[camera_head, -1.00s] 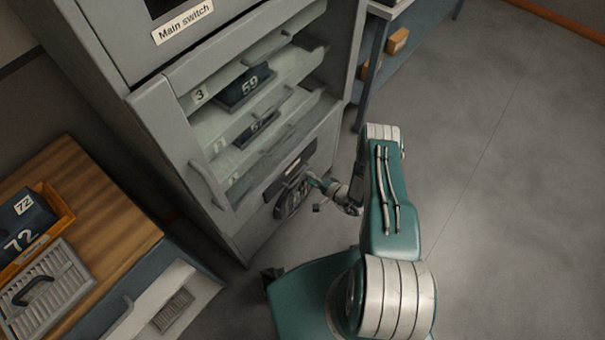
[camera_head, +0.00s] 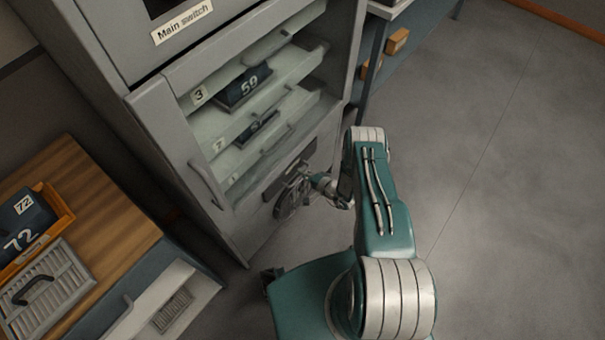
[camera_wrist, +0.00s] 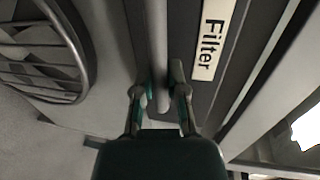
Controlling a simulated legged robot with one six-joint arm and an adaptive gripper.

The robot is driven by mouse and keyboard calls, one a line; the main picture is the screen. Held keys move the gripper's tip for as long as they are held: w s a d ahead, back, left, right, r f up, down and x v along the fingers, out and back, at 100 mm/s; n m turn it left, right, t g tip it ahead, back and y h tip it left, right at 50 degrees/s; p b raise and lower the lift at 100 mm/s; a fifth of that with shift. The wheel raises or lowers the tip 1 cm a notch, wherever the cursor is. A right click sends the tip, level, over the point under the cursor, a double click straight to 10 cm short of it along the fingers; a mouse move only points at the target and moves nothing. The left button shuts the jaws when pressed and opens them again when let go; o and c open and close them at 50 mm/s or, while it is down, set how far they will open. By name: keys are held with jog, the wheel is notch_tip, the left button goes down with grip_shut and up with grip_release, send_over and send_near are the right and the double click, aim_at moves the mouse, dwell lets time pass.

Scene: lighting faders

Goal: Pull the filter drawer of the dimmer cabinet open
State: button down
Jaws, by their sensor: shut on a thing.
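The grey dimmer cabinet (camera_head: 165,130) stands at the upper left of the head view. Its filter drawer is low on the front, a dark panel (camera_head: 285,176) beside my gripper (camera_head: 308,180). In the wrist view the drawer carries a "Filter" label (camera_wrist: 213,38) and a grey bar handle (camera_wrist: 157,50). My gripper (camera_wrist: 159,92) has one finger on each side of the bar and is shut on it. Part of the drawer front is hidden behind my gripper in the head view. I cannot tell how far the drawer stands out.
A round wire grille (camera_head: 292,200) is close to my gripper; it also shows in the wrist view (camera_wrist: 40,55). Trays with numbered dark modules (camera_head: 243,88) sit above the drawer. A wooden-topped bench (camera_head: 95,200) stands left. The floor (camera_head: 480,200) to the right is clear.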

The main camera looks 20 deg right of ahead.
jog(key=f+v, duration=0.2)
jog(key=v, duration=0.9)
jog(key=s+f+v, duration=0.1)
jog(key=f+v, duration=0.2)
jog(key=v, duration=0.9)
jog(key=shift+s+d, duration=0.15)
jog(key=shift+d, duration=0.15)
jog(key=c, duration=0.7)
grip_release()
jog(key=shift+o, duration=0.2)
jog(key=shift+d, duration=0.1)
jog(key=v, duration=1.2)
